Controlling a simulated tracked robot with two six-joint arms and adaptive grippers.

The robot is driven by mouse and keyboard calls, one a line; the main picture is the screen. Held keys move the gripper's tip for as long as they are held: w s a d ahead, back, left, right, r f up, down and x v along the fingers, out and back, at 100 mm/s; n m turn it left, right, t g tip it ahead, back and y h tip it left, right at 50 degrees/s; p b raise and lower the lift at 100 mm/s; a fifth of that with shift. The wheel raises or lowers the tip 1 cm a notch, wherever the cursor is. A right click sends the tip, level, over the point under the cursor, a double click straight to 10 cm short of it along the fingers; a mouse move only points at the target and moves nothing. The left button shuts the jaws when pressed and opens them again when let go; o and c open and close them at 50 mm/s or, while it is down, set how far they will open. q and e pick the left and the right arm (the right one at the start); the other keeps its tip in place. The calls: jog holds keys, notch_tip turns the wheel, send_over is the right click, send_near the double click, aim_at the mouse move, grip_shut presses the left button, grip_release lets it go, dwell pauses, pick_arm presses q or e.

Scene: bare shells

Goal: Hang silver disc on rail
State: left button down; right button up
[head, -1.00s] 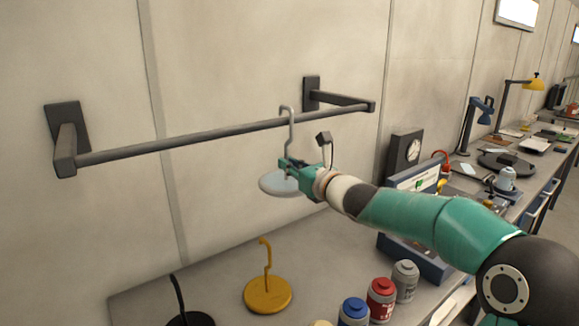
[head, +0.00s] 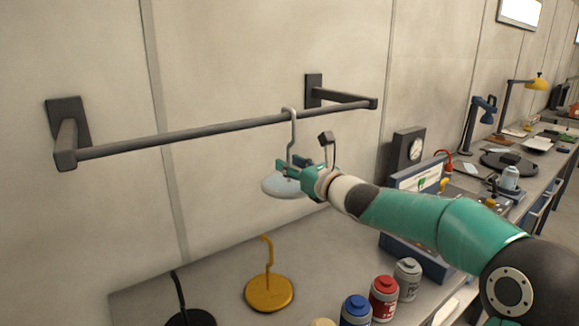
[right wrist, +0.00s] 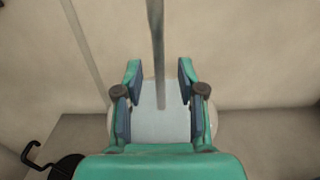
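The silver disc (head: 284,187) is level below the rail (head: 200,133), with its hooked stem (head: 292,135) rising from it. The hook's bend is at the rail's top, over the bar; a small gap there would be hard to see. My right gripper (head: 284,168) is around the stem just above the disc. In the right wrist view its two fingers (right wrist: 158,84) stand apart, with the stem (right wrist: 158,50) between them and space on both sides. The pale disc (right wrist: 160,125) shows beneath. My left gripper is not in view.
A yellow hooked disc (head: 269,292) and a black one (head: 190,318) stand on the bench (head: 225,275) below. Blue, red and grey canisters (head: 383,298) stand right of them. Wall brackets (head: 68,130) hold the rail ends.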

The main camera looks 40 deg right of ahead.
jog(key=s, duration=1.2)
jog(key=shift+a+f, duration=0.15)
jog(key=shift+a, duration=0.25)
